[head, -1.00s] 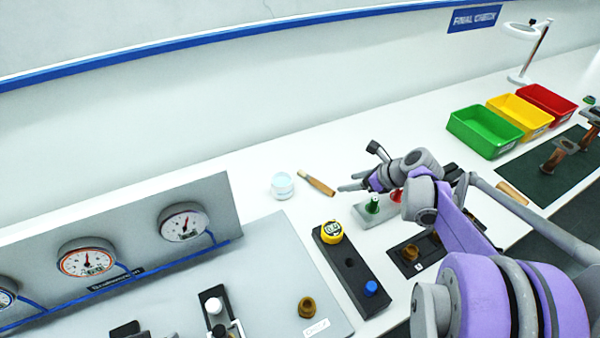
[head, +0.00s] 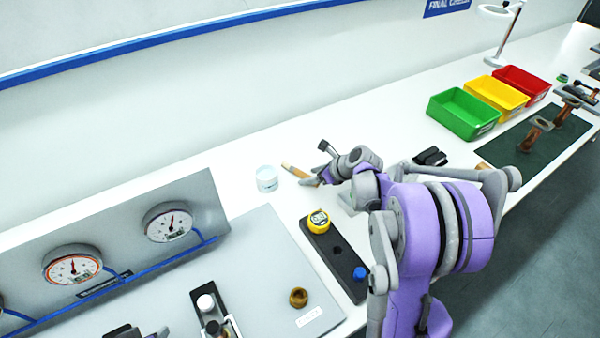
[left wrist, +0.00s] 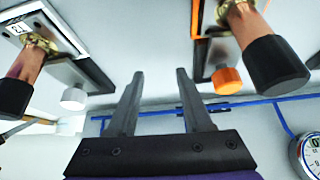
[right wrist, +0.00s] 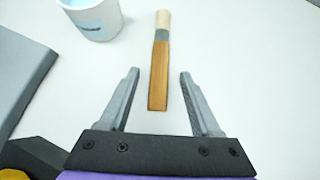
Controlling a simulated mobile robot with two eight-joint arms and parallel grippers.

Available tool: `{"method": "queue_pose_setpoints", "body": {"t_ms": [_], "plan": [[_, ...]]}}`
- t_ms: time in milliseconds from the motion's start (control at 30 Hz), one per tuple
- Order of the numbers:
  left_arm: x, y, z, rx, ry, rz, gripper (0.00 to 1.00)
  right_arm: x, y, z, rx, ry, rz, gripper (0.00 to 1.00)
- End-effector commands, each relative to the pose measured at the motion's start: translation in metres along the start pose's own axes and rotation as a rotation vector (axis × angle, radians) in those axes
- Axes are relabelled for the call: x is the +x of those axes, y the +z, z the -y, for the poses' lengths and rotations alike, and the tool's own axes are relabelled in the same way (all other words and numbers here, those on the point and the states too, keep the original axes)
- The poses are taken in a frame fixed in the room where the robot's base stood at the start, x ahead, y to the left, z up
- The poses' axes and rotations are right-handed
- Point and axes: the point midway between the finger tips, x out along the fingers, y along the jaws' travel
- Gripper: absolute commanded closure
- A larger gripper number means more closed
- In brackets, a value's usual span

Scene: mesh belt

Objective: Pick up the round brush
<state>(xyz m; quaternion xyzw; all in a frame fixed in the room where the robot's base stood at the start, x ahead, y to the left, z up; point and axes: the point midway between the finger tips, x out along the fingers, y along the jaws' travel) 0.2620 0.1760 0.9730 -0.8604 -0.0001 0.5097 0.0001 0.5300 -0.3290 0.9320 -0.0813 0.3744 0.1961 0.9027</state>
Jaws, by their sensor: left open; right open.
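The round brush (right wrist: 159,72) lies on the white bench, with a wooden handle, a grey band and a pale tip. In the right wrist view its handle end lies between the open fingers of my right gripper (right wrist: 158,95), touching neither in the picture. In the head view the brush (head: 294,170) is partly hidden behind my right gripper (head: 314,177). My left gripper (left wrist: 160,98) is open and empty in the left wrist view, with the gauge board and fittings beyond it.
A small white tub (head: 267,179) stands just left of the brush. A black holder with a yellow gauge (head: 318,222) and a blue cap stands nearer. Green (head: 463,113), yellow and red bins stand at the right. The bench behind the brush is clear.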

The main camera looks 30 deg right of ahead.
Motion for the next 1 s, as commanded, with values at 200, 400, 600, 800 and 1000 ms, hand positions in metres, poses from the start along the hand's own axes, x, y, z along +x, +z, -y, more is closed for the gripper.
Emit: {"method": "queue_pose_setpoints", "body": {"t_ms": [200, 400, 600, 800, 1000], "plan": [[0.0001, 0.0002, 0.0, 0.0, 0.0, 0.0, 0.5, 0.0032, -0.0008, 0.0, 0.001, 0.0, 0.0, 0.35], [0.0001, 0.0003, 0.0, 0.0, 0.0, 0.0, 0.5, 0.003, -0.0007, 0.0, 0.001, 0.0, 0.0, 0.62], [0.0001, 0.0002, 0.0, 0.0, 0.0, 0.0, 0.5, 0.0028, -0.0006, -0.0001, 0.001, 0.0, 0.0, 0.98], [0.0001, 0.0002, 0.0, 0.0, 0.0, 0.0, 0.5, 0.0028, -0.0005, -0.0001, 0.001, 0.0, 0.0, 1.0], [0.0, 0.0001, 0.0, 0.0, 0.0, 0.0, 0.5, 0.0015, 0.0008, -0.0001, 0.001, 0.0, 0.0, 1.0]]}}
